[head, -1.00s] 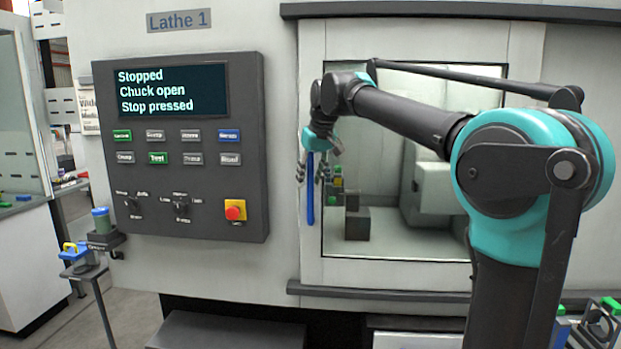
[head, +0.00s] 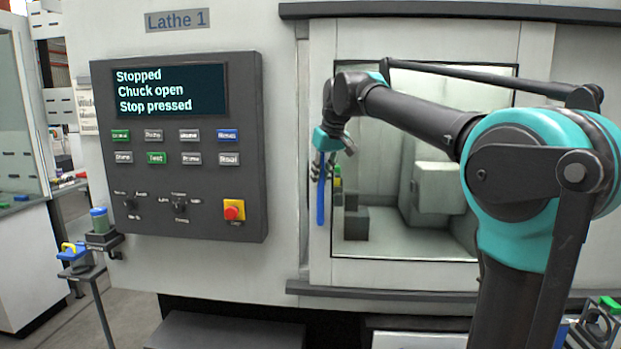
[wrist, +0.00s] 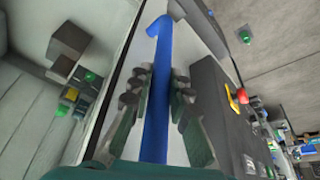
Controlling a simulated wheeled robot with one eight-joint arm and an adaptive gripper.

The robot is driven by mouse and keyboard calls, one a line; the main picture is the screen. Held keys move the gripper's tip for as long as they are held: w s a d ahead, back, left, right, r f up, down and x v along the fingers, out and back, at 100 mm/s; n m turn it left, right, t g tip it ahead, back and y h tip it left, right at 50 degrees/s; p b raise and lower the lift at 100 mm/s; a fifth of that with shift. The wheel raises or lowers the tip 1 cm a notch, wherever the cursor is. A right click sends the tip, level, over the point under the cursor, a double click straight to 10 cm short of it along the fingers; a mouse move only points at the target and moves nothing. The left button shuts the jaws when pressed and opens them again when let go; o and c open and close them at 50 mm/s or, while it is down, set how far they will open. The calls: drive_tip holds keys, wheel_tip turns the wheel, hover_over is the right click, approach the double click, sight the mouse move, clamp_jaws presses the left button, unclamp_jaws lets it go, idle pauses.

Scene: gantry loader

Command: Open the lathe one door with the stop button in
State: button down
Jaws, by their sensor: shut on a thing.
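The Lathe 1 door (head: 413,271) has a pale frame around a large window. Its blue vertical handle (head: 321,200) is near the door's left edge. My gripper (head: 329,165) is at the upper part of the handle, and in the wrist view my gripper (wrist: 161,95) is shut with its fingers on both sides of the blue handle (wrist: 157,120). The red stop button (head: 234,210) sits on a yellow base at the panel's lower right. The panel screen (head: 171,91) reads "Stopped", "Chuck open", "Stop pressed".
The dark control panel (head: 180,225) stands left of the door. Rails run above (head: 400,11) and below (head: 380,294) the door. Through the window, a dark block (head: 355,224) shows inside the lathe. A small stand with a blue and yellow padlock (head: 72,250) is at lower left.

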drive_tip(key=s+d, duration=0.1)
drive_tip(key=d, duration=4.9)
drive_tip(key=shift+s+d, duration=0.3)
drive_tip(key=shift+s, duration=0.05)
drive_tip(key=c, duration=1.4)
unclamp_jaws()
drive_tip(key=v, duration=1.2)
drive_tip(key=shift+w, duration=0.1)
